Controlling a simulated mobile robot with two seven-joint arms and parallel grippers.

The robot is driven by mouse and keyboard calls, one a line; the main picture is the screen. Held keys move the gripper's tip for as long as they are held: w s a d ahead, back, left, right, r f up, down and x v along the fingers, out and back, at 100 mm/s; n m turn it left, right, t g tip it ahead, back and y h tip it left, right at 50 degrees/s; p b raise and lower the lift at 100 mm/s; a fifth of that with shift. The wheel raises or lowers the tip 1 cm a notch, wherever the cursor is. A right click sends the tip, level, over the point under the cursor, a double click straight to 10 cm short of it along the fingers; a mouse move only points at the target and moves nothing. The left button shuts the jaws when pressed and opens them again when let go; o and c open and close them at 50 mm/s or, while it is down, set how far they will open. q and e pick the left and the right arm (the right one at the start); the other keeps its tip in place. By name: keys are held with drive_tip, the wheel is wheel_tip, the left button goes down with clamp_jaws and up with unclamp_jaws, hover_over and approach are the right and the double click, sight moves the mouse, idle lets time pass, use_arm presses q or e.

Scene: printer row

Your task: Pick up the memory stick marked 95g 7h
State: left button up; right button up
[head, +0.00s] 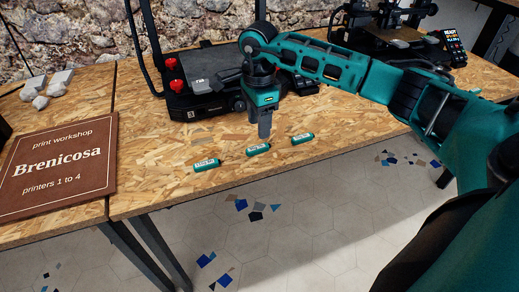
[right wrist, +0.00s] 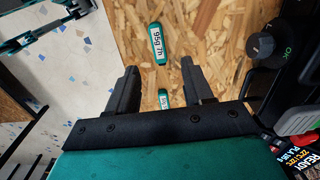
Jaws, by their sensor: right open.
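The memory stick marked 95g 7h (right wrist: 157,44) is a small green stick with a white label, lying on the table just beyond my right fingertips in the right wrist view. By its place it appears to be the middle stick (head: 258,149) of three in the head view, where its label is too small to read. My right gripper (head: 264,136) hangs pointing down just above that stick. In the right wrist view its fingers (right wrist: 160,68) are apart with nothing between them.
A similar stick (head: 207,165) lies to the left and another (head: 302,138) to the right. One more label (right wrist: 163,96) shows partly, hidden by my gripper. A black printer (head: 205,85) stands close behind. A brown sign (head: 60,165) lies at left. The table's front edge is near.

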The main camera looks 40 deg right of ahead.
sight(261, 146)
drive_tip(key=f, duration=0.7)
drive_tip(key=shift+s+d+b, duration=0.15)
drive_tip(key=shift+d+b, duration=0.05)
drive_tip(key=shift+b, duration=0.1)
clamp_jaws()
